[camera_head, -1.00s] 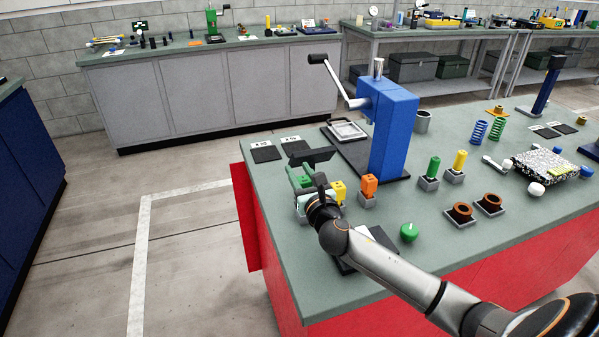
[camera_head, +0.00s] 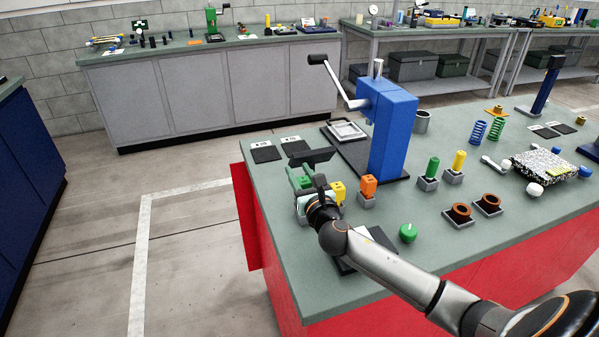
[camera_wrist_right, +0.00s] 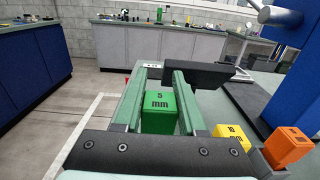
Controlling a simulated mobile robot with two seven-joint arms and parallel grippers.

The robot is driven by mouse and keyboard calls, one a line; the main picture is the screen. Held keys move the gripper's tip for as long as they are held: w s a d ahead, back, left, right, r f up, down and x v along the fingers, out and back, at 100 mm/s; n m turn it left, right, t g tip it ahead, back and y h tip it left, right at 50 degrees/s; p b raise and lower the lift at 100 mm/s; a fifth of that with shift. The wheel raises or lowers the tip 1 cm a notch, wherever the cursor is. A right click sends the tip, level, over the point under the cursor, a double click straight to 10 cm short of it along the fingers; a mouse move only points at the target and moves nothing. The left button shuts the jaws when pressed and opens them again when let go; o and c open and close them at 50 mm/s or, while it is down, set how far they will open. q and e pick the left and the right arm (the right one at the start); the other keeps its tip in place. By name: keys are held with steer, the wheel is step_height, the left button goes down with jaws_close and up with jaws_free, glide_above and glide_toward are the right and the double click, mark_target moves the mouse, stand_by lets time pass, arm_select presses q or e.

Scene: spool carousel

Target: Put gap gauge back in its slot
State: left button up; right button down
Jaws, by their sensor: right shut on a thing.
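A green gap gauge block marked 5 mm (camera_wrist_right: 159,110) sits between the two fingers of my right gripper (camera_wrist_right: 158,100) in the right wrist view. In the head view the right gripper (camera_head: 303,182) is at the near left corner of the bench, shut on this green block. The block's lower end and whatever is under it are hidden, so I cannot tell whether it is in a slot. A yellow gauge marked 10 mm (camera_head: 338,188) and an orange gauge (camera_head: 369,184) stand just right of the gripper. The orange one is in a grey holder (camera_head: 366,202). My left gripper is not in view.
A blue press (camera_head: 393,130) with a lever stands behind the gauges on a dark base. A green knob (camera_head: 408,233), brown rings (camera_head: 461,211) and green and yellow pegs (camera_head: 432,167) in holders lie to the right. Two dark pads (camera_head: 265,152) lie at the back left.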

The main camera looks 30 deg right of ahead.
steer(key=shift+f+b, duration=1.6)
steer(key=shift+f, duration=0.5)
steer(key=shift+c, duration=2)
jaws_free()
steer(key=v, duration=1.2)
steer(key=shift+s, duration=0.3)
steer(key=shift+s, duration=0.1)
